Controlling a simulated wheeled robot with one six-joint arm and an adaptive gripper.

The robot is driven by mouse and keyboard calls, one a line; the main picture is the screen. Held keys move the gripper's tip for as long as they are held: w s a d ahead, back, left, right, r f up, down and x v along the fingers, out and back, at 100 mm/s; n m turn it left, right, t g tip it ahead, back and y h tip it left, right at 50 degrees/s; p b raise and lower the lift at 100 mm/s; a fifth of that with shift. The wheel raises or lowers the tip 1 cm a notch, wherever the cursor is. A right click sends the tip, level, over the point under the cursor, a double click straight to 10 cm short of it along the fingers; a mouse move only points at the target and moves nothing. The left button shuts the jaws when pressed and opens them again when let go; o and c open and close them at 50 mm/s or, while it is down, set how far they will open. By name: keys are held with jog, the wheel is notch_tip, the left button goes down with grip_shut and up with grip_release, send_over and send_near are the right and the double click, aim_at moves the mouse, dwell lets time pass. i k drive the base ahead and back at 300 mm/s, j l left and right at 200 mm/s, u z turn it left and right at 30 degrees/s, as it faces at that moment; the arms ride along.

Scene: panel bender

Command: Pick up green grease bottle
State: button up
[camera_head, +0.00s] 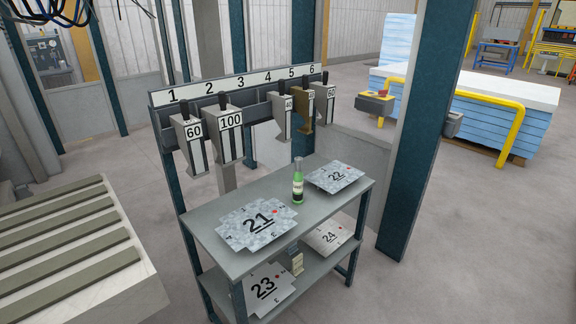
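The green grease bottle (298,184) stands upright on the top shelf of a grey two-level table (212,224). It has a green body, a dark label band and a pale, narrow top. It stands between a patterned plate marked 21 (245,221) on its left and a plate marked 22 (345,175) on its right. Nothing visible covers the bottle. My gripper is not in view.
Numbered tools hang on a rack (240,84) behind the table. A blue-green post (416,130) rises close to the table's right end. A slatted grey surface (70,240) fills the lower left. The floor (470,250) at right is clear.

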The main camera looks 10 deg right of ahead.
aim_at(298, 199)
jog(key=i+j+z, duration=0.15)
jog(key=i, duration=0.35)
jog(key=i+j+z, duration=0.15)
jog(key=i, duration=0.4)
jog(key=i+j+z, duration=0.15)
jog(key=i, duration=0.35)
jog(key=z, duration=0.75)
